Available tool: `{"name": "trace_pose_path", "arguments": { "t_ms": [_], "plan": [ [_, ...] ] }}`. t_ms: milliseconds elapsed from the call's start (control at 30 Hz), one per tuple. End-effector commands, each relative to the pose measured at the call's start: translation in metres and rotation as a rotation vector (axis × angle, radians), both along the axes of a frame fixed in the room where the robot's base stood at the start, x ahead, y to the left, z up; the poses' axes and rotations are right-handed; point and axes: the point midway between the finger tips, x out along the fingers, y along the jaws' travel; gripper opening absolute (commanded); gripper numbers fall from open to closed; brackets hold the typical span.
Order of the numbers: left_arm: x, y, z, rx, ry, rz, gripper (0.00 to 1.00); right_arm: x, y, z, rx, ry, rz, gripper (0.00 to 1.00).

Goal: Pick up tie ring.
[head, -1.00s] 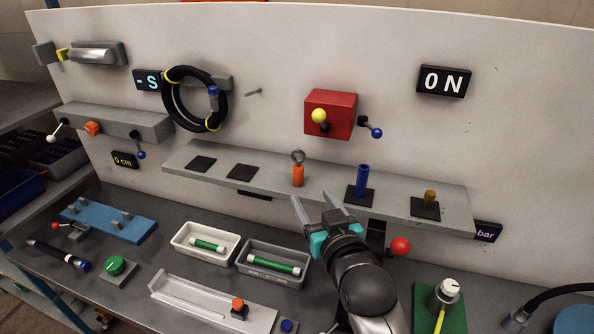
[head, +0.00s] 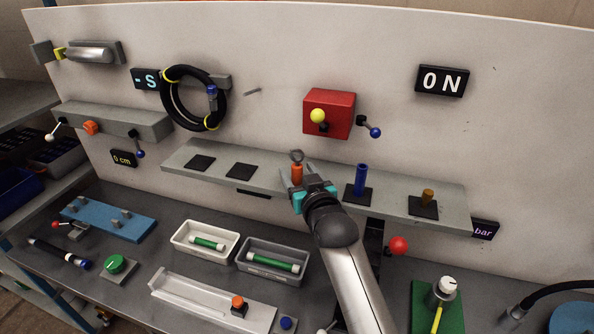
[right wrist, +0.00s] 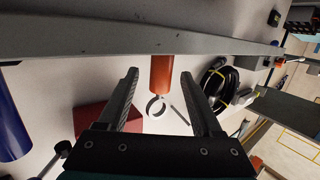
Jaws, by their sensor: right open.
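The tie ring (head: 297,172) is an orange cylinder with a grey metal ring on top, standing upright on the grey wall shelf. My right gripper (head: 298,179) is open, with its fingers pointing at the tie ring from the front. In the head view the fingertips lie on either side of the orange part. In the right wrist view the orange part (right wrist: 161,73) shows, upside down, between the open fingers (right wrist: 159,75), apart from both; I cannot tell how deep it sits between them. My left gripper is not in view.
On the same shelf (head: 270,174) stand a blue post (head: 361,180) to the right and a brown peg (head: 428,196) beyond it. A red box (head: 329,113) with a yellow knob is on the wall above. The shelf's left part holds two empty black pads.

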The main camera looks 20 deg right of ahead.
Motion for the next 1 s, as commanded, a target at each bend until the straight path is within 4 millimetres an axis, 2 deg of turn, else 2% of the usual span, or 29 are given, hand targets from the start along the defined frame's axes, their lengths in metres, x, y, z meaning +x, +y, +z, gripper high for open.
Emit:
{"name": "trace_pose_path", "arguments": {
  "t_ms": [133, 433, 1000],
  "plan": [
    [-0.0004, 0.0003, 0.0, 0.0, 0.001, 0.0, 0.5, 0.0102, 0.0, -0.002, 0.001, 0.0, 0.0, 0.67],
    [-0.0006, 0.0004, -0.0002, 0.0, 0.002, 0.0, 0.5, 0.0122, 0.0002, -0.0023, 0.001, 0.0, 0.0, 0.67],
    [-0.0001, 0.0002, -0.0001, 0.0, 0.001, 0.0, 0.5, 0.0119, 0.0004, -0.0024, 0.001, 0.0, 0.001, 0.03]
  ]
}}
